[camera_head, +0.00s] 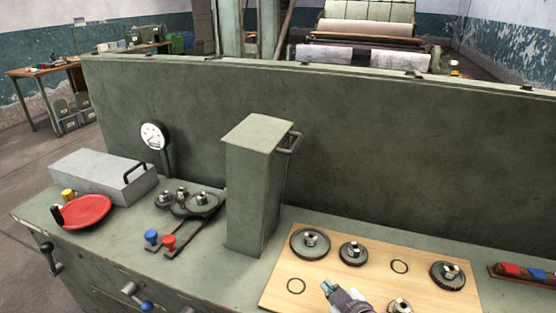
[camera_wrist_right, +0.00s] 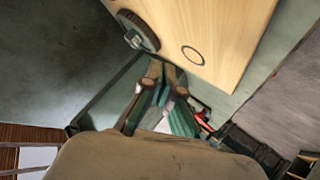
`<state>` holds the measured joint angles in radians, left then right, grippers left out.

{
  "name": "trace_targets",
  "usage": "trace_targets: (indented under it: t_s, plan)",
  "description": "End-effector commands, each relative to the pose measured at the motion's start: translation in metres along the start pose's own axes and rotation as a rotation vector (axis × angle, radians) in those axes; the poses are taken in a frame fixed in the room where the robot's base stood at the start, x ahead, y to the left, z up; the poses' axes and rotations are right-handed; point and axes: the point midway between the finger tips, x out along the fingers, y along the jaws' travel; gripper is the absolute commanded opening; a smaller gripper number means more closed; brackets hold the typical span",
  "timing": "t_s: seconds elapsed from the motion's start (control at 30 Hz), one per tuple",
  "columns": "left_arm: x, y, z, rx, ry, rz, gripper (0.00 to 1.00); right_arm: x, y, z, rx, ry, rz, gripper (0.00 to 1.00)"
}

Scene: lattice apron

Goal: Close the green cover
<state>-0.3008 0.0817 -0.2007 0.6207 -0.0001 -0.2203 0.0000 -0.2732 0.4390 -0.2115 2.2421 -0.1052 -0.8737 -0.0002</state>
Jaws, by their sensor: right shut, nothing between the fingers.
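The green cover (camera_head: 254,190) is a tall, box-shaped green housing standing upright on the green bench, left of the wooden board. A bar handle (camera_head: 291,142) is on its right side near the top. Small gears (camera_head: 190,200) lie exposed on the bench to its left. My right gripper (camera_head: 328,288) is low in the head view, over the front of the wooden board, to the right of the cover and apart from it. Its fingers also show in the right wrist view (camera_wrist_right: 161,86), shut and empty. My left gripper is not in view.
The wooden board (camera_head: 275,291) carries several gears and black rings. Blue and red knobs (camera_head: 168,242) stand left of the cover. A red dish (camera_head: 82,211), a grey box (camera_head: 103,178) and a gauge (camera_head: 153,135) are farther left. A green panel (camera_head: 400,150) rises behind.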

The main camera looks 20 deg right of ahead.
Motion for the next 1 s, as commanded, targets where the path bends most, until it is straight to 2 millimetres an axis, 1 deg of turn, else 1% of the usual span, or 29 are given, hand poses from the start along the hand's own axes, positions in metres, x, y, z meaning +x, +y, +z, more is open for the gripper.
trace_targets:
  t_s: [0.03,0.07,0.1,0.17,0.2,0.3,0.4,0.5,0.6,0.7,0.8,0.87,1.0]
  plan:
    - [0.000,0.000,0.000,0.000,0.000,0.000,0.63,0.009,0.014,-0.017,-0.054,0.074,0.025,0.00]
    - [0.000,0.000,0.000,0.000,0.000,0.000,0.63,0.014,0.022,-0.029,-0.089,0.126,0.039,0.00]
    - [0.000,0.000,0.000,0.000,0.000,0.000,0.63,0.019,0.033,-0.046,-0.141,0.202,0.058,0.00]
    - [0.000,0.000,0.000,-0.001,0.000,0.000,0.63,0.026,0.051,-0.074,-0.234,0.327,0.086,0.00]
    - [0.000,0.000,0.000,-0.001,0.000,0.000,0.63,0.028,0.063,-0.094,-0.302,0.416,0.102,0.00]
    - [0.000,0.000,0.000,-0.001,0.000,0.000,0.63,0.025,0.089,-0.138,-0.483,0.629,0.128,0.00]
    - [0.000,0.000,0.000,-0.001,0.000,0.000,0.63,0.014,0.112,-0.171,-0.672,0.816,0.130,0.00]
    - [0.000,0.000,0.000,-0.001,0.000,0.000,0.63,-0.002,0.131,-0.190,-0.847,0.964,0.111,0.00]
    - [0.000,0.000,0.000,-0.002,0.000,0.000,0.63,-0.018,0.147,-0.198,-0.985,1.064,0.078,0.00]
    - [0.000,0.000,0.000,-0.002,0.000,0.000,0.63,-0.029,0.157,-0.200,-1.076,1.122,0.048,0.00]
    - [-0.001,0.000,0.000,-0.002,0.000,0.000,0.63,-0.035,0.162,-0.201,-1.119,1.152,0.029,0.00]
    - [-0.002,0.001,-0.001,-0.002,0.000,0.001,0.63,-0.036,0.162,-0.202,-1.129,1.160,0.024,0.00]
    - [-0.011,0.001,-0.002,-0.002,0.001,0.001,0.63,-0.032,0.155,-0.216,-1.127,1.165,0.024,0.00]
